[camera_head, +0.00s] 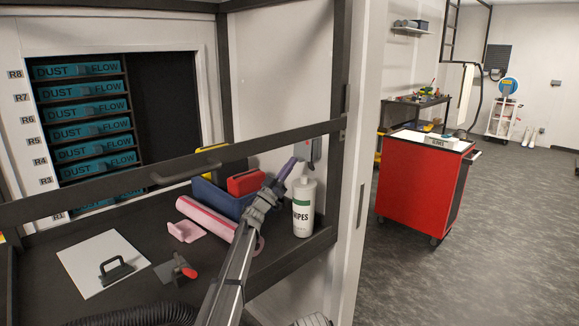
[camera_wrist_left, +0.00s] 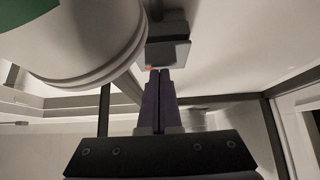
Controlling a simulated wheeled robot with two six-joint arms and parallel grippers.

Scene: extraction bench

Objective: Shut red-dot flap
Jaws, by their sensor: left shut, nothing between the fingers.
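A small grey box with a red mark (camera_head: 314,150) is fixed to the cabinet's side wall, above the wipes bottle. In the left wrist view a dark grey box with a plate-like front (camera_wrist_left: 168,53) sits just beyond my fingertips, with a red spot (camera_wrist_left: 150,68) at its lower left edge. My left gripper (camera_head: 294,160) is shut and empty, its purple fingers reaching up towards that box. The fingertips also show in the left wrist view (camera_wrist_left: 160,72), close under the plate; I cannot tell whether they touch it. How far the flap stands open is unclear. My right gripper is out of view.
A white wipes bottle (camera_head: 304,207) stands close beside my left gripper. A blue bin (camera_head: 215,198) with a red item, a pink roll (camera_head: 207,218) and a white sheet (camera_head: 88,262) are on the bench. A dark rail (camera_head: 120,181) crosses the front. Open floor lies right.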

